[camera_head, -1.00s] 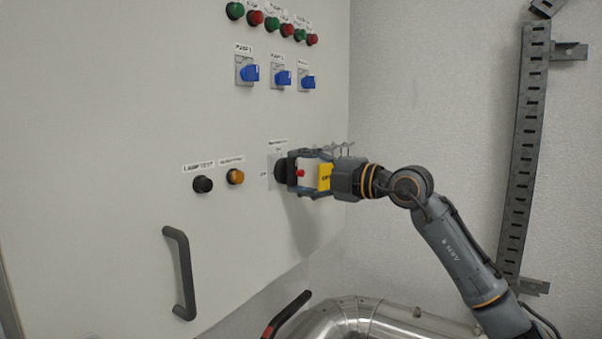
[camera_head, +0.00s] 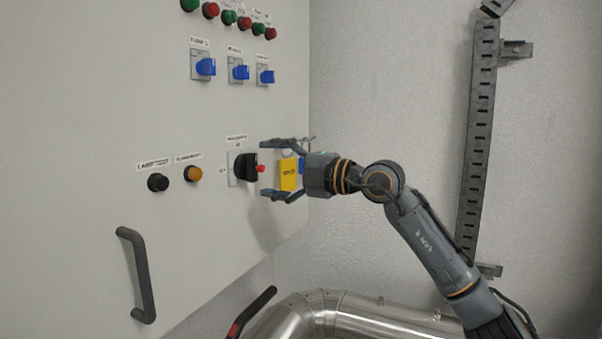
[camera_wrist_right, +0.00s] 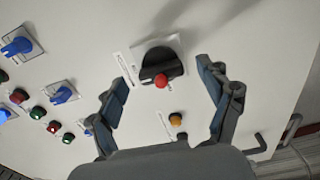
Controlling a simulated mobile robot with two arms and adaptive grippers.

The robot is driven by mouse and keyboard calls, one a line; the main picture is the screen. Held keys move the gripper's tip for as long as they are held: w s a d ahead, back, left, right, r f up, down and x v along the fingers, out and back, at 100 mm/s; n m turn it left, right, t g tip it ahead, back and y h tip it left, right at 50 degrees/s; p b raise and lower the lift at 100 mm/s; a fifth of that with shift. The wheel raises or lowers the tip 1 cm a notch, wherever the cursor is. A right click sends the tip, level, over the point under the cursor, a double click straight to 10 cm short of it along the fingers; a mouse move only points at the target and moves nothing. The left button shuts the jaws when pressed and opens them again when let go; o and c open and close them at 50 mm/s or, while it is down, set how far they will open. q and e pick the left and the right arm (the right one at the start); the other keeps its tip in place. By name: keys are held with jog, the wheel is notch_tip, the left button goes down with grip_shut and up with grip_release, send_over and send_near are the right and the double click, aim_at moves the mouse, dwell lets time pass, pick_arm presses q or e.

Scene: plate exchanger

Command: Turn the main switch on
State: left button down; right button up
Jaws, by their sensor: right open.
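The main switch (camera_head: 246,168) is a black rotary knob on a pale plate, set on the front of a light cabinet. A small red piece shows at its knob. My right gripper (camera_head: 272,172) is open and empty just to the right of the switch, one finger above and one below its level, apart from it. In the right wrist view, the switch (camera_wrist_right: 160,66) lies ahead, between the spread fingers of the right gripper (camera_wrist_right: 168,92). My left gripper is not in view.
A black button (camera_head: 158,182) and an amber lamp (camera_head: 193,174) sit left of the switch. Blue switches (camera_head: 241,72) and red and green buttons (camera_head: 228,17) are above. A door handle (camera_head: 138,275) and a shiny pipe (camera_head: 335,318) are below.

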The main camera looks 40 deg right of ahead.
jog(key=v, duration=0.9)
jog(key=shift+s, duration=0.3)
jog(key=shift+d, duration=0.15)
